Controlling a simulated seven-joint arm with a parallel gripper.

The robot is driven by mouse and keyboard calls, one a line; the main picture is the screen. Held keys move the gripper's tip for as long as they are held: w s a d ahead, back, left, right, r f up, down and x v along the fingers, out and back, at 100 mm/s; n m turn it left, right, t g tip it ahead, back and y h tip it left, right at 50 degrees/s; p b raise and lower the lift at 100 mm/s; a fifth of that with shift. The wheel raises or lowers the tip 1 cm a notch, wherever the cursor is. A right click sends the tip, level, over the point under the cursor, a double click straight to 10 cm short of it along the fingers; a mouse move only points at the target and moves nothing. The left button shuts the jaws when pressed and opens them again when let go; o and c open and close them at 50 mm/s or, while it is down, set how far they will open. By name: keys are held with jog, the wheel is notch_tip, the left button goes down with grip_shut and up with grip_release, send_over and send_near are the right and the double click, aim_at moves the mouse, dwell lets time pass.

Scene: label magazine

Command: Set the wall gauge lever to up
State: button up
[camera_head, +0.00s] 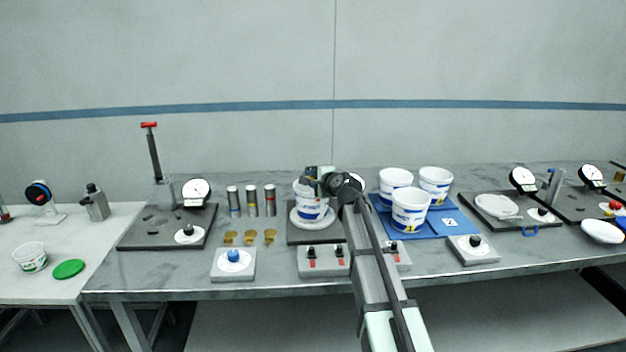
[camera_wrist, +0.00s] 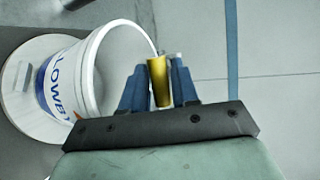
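My gripper (camera_head: 318,178) is at the tub on the middle dark plate. In the wrist view its two blue fingers (camera_wrist: 160,88) stand close together with a brass-coloured tapered piece (camera_wrist: 159,80) snugly between them. This piece may be the lever; I cannot tell whether it belongs to the gauge. A white dial gauge (camera_head: 358,180) is mostly hidden behind my wrist in the head view, so its lever position does not show. The white and blue tub (camera_head: 312,208) stands on a round white disc (camera_head: 295,219); its open mouth (camera_wrist: 118,50) is left of the fingers in the wrist view.
Red-marked switches (camera_head: 312,258) on a grey box are in front. Three tubs (camera_head: 410,212) stand on a blue mat (camera_head: 462,217) to the right. Three grey cylinders (camera_head: 252,202) and brass pieces (camera_head: 250,238) are to the left. Other dial gauges (camera_head: 196,191) stand on dark plates either side.

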jog(key=shift+c, duration=0.2)
grip_shut()
jog(key=shift+r, duration=0.1)
jog(key=shift+w+r+m+g, duration=0.15)
jog(key=shift+w+r+g, duration=0.05)
jog(key=shift+r+g, duration=0.3)
jog(key=shift+w+r+m+g, duration=0.15)
jog(key=shift+w+r+g, duration=0.05)
jog(key=shift+r+g, duration=0.25)
jog(key=w+r+m+g+h, duration=0.1)
jog(key=w+r+m+g, duration=0.1)
jog(key=w+r+g, duration=0.5)
jog(key=shift+w+g, duration=0.45)
jog(key=shift+w, duration=0.5)
